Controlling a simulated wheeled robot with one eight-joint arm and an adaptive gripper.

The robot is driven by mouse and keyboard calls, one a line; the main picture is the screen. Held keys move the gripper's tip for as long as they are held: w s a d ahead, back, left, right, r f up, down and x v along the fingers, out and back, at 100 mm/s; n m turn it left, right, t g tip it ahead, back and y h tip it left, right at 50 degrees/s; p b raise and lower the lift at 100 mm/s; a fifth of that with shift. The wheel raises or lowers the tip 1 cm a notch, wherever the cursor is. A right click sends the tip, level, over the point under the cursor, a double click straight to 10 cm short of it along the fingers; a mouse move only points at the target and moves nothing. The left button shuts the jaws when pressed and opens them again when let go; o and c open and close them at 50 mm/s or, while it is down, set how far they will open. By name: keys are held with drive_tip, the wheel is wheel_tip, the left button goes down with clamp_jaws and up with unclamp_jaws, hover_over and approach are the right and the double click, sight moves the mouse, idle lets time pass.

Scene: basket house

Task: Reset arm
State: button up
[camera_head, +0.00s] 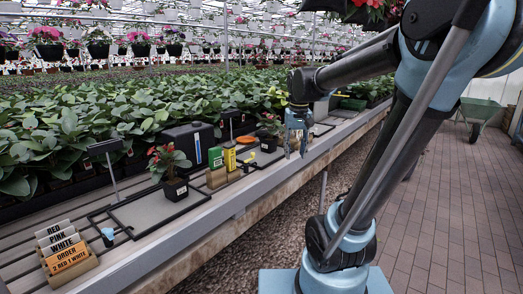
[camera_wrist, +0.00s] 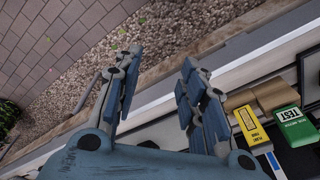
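My gripper (camera_head: 297,135) hangs from my raised arm above the front edge of the bench in the head view, with its fingers pointing down. In the wrist view my gripper (camera_wrist: 152,90) has its two fingers spread apart with nothing between them. Beyond the fingers show the bench edge (camera_wrist: 160,100) and the gravel strip. No object is held.
A potted red-flowered plant (camera_head: 170,170) stands on a grey tray (camera_head: 135,212). Nearby are a green box (camera_head: 215,158), a yellow box (camera_head: 230,157) and labelled cards (camera_head: 62,245). A wheelbarrow (camera_head: 478,112) stands on the clear brick floor (camera_head: 450,200) at right.

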drive_tip(key=s+d+f, duration=0.3)
drive_tip(key=s+f, duration=0.4)
drive_tip(key=s, duration=0.2)
drive_tip(key=s+d+f+t, duration=0.1)
drive_tip(key=s+d+f, duration=0.2)
drive_tip(key=s+f, duration=0.5)
drive_tip(key=shift+s+d+f+m, duration=0.3)
drive_tip(key=shift+s+d, duration=0.1)
drive_tip(key=shift+w+f, duration=0.2)
drive_tip(key=shift+w, duration=0.2)
drive_tip(key=shift+c, duration=0.4)
idle(4.3)
